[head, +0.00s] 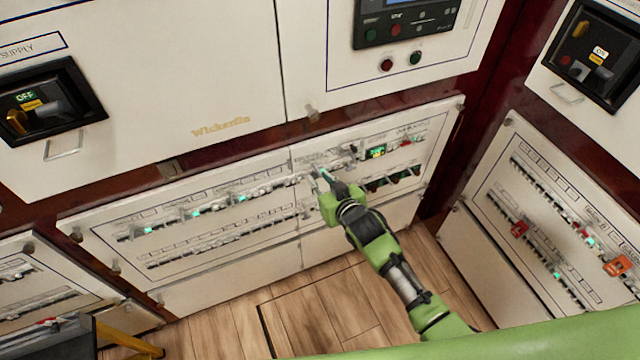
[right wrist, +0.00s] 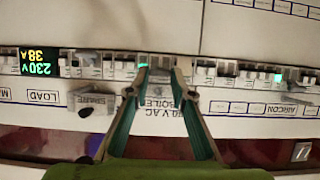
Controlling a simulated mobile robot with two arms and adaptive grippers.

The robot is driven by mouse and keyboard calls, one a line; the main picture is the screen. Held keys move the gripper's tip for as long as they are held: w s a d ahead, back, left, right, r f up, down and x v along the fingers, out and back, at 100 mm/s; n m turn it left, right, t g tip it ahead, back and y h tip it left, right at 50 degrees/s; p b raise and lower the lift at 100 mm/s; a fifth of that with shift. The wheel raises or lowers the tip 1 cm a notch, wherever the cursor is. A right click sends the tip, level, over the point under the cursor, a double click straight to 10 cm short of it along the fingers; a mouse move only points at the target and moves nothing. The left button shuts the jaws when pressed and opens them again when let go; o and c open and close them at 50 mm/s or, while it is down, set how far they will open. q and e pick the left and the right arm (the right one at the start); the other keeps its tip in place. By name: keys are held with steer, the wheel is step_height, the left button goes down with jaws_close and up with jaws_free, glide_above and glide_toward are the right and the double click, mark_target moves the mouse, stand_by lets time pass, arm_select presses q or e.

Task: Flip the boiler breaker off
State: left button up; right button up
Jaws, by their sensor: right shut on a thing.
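The boiler breaker (right wrist: 161,76) sits in the upper row of a low white panel. Below it in the right wrist view is a label (right wrist: 160,104) that reads "BOILE", partly covered by a finger. My right gripper (right wrist: 162,70) has one fingertip on each side of this breaker and is shut on it. In the head view the right gripper (head: 322,180) is at the panel's upper row, and its fingers hide the breaker there. Whether the breaker's lever is up or down cannot be made out. My left gripper is not in view.
Neighbouring breakers, some with green lit marks, stand close on both sides. A display (right wrist: 38,63) reads 230 V, 38 A. A metal latch (right wrist: 92,103) sticks out beside the label. A side panel (head: 500,245) stands at right. The wooden floor (head: 330,310) is clear.

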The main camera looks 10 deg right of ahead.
steer(key=shift+s+f+t+b, duration=0.1)
steer(key=shift+f+t+b, duration=0.5)
steer(key=shift+b, duration=0.3)
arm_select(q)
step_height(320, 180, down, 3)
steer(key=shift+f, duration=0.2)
arm_select(e)
steer(key=shift+r+y, duration=0.2)
steer(key=shift+y, duration=0.1)
steer(key=o, duration=1.1)
steer(key=v, duration=1.2)
steer(key=shift+f, duration=0.2)
